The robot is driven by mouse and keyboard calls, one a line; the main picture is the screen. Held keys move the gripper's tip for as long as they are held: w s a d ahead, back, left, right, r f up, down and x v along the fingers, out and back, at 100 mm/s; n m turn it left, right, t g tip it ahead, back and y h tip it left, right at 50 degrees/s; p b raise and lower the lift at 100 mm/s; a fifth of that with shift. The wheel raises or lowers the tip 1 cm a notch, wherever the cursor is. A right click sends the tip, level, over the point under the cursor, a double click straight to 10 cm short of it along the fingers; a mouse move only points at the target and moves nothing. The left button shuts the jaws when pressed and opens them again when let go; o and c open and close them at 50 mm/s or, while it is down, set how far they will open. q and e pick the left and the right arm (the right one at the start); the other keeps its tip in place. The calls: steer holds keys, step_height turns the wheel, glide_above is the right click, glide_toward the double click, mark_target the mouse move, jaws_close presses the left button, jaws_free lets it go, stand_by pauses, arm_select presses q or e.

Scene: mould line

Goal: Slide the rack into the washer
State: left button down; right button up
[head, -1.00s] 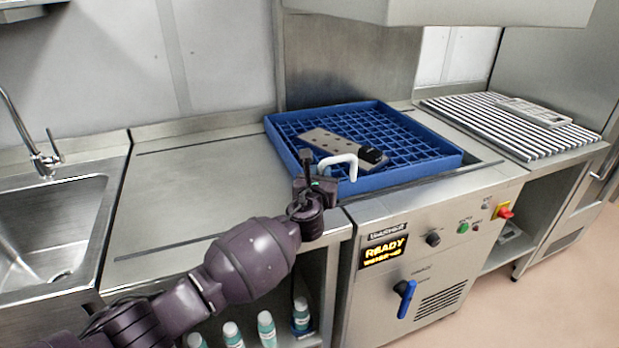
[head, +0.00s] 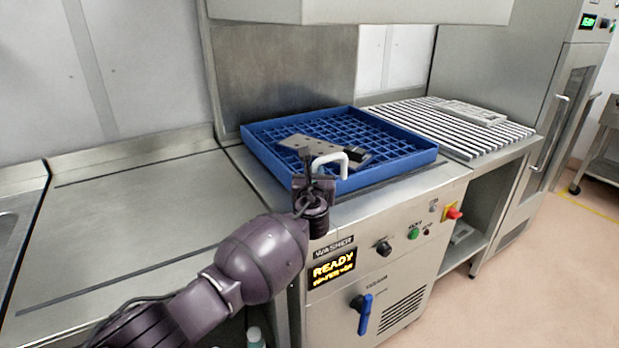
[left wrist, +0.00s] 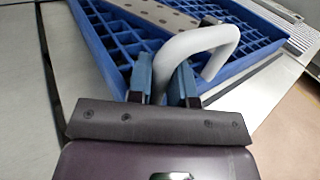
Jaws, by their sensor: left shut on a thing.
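The blue rack (head: 405,166) is an open grid tray and sits on the washer's bed under the raised hood. A grey perforated plate (head: 300,142) with a dark block lies in it. A white handle (head: 330,160) stands up at the rack's front edge. My left gripper (head: 314,182) is at that handle; in the left wrist view its fingers (left wrist: 160,85) are closed around the handle's near leg (left wrist: 185,48). The washer (head: 345,295) has a lit READY display (head: 333,268). My right gripper is not in view.
A bare steel counter (head: 120,215) lies to the left, with a sink edge beyond. A striped roller bench (head: 455,128) with a grey tray (head: 472,112) is to the right. The hood (head: 360,10) hangs above the rack. A blue lever (head: 365,312) sticks out of the washer's front.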

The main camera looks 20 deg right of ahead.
arm_select(q)
steer(key=shift+d+r, duration=0.1)
steer(key=shift+r, duration=0.2)
steer(key=c, duration=1.4)
jaws_free()
steer(key=shift+c, duration=0.2)
steer(key=o, duration=0.4)
steer(key=shift+d+f, duration=0.15)
steer(key=shift+f, duration=0.05)
steer(key=shift+c, duration=0.2)
